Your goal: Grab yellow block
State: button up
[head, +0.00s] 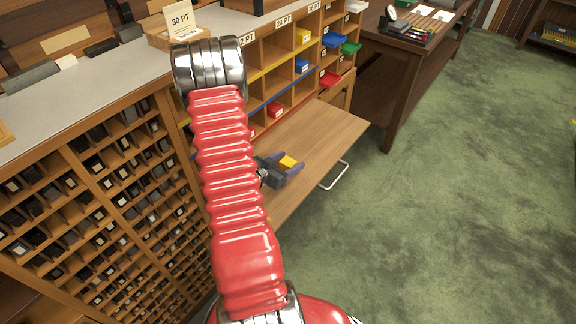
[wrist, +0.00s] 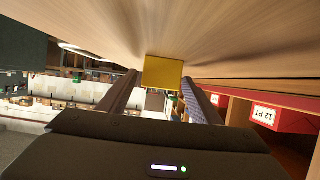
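A small yellow block (head: 288,162) rests on the pulled-out wooden board (head: 330,130). My gripper (head: 283,167) is low over the board at the block. In the wrist view, which shows the scene upside down, the yellow block (wrist: 162,73) lies between the tips of my two dark fingers (wrist: 159,80). A small gap shows between the block and each finger, so my gripper is open and not closed on it. My red arm hides part of the board and cabinet in the head view.
A wooden cabinet with pigeonholes stands behind the board; it holds a yellow bin (head: 303,36), blue bins and a red bin (head: 275,110). A red bin marked 12 PT (wrist: 262,115) is close beside my gripper. The green floor (head: 450,200) to the right is clear.

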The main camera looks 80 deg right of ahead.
aim_at(288, 161)
jog(key=c, duration=1)
jog(key=shift+c, duration=0.3)
jog(key=shift+r, duration=0.15)
jog(key=shift+r, duration=4.9)
